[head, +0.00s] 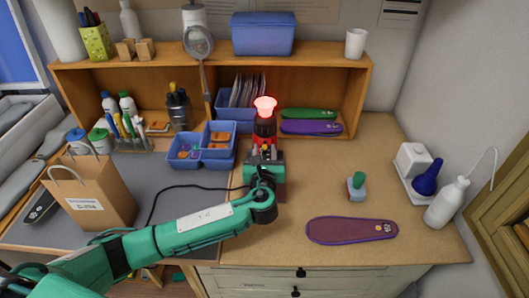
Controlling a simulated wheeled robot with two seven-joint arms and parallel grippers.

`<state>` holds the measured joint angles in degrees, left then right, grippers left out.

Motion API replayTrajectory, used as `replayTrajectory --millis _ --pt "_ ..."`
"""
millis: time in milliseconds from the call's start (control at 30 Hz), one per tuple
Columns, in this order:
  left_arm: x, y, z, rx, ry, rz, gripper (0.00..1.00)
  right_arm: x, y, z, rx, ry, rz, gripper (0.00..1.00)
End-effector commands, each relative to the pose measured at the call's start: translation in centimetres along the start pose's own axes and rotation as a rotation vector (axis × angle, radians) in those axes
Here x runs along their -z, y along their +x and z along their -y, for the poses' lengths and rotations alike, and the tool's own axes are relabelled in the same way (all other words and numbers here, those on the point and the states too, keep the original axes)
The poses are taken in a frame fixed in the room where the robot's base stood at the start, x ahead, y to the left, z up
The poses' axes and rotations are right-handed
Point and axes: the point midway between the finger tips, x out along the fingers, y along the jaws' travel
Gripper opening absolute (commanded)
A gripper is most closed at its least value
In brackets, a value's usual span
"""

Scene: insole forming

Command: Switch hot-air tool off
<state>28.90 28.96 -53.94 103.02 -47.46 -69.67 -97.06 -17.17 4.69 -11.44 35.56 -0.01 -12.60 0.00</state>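The hot-air tool (265,128) stands upright near the middle of the worktop, in front of the shelf unit. Its body is black and red, and its nozzle at the top glows bright red. A black cable runs from its lower part to the left across the grey mat. My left arm reaches in from the lower left, and my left gripper (264,154) is at the lower part of the tool. The wrist hides much of the tool's base, and the fingers are too small and covered to tell whether they are open or touching. My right gripper is out of view.
A purple insole (351,230) lies at the front right. A small green-handled block (356,186) stands behind it. Blue bins (217,153) are left of the tool, and a paper bag (92,192) stands at left.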

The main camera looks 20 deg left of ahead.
Motion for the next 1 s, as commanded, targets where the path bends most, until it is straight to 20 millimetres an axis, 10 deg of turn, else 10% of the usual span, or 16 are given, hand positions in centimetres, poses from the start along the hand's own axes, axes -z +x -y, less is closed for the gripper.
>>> replayTrajectory --millis 367,1000 --pt "0.3 -1.6 0.1 0.002 0.000 -0.002 0.37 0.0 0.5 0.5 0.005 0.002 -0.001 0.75" --pt "0.1 -13.3 0.0 0.001 -0.001 -0.001 0.37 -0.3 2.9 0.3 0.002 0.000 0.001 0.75"
